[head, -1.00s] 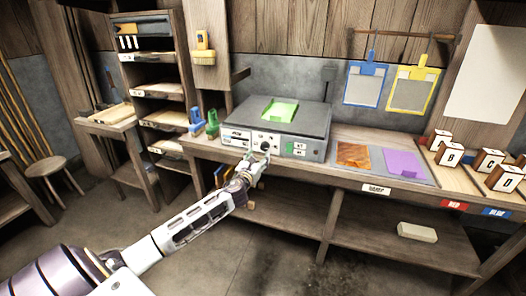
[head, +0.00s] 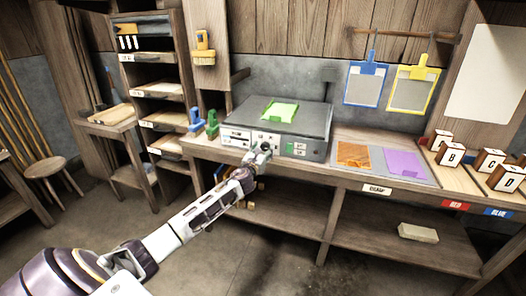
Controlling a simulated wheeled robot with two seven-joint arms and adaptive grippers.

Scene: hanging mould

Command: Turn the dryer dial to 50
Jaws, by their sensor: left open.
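The dryer (head: 314,125) is a grey box on the workbench with a green sheet (head: 279,110) on its flat top. Its front has white label panels on the left and green-marked panels on the right. My left gripper (head: 260,149) is at the middle of this front panel, where the dial area is. It is open, with its fingers close to the panel. The gripper covers most of the dial, so I cannot tell the dial's setting or whether the fingers touch it. My right gripper is not in view.
Blue and green clamps (head: 204,123) stand left of the dryer. Orange and purple sheets (head: 404,164) lie on the bench to the right, beside lettered blocks (head: 449,157). Blue and yellow clipboards (head: 366,84) hang behind. The floor in front of the bench is clear.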

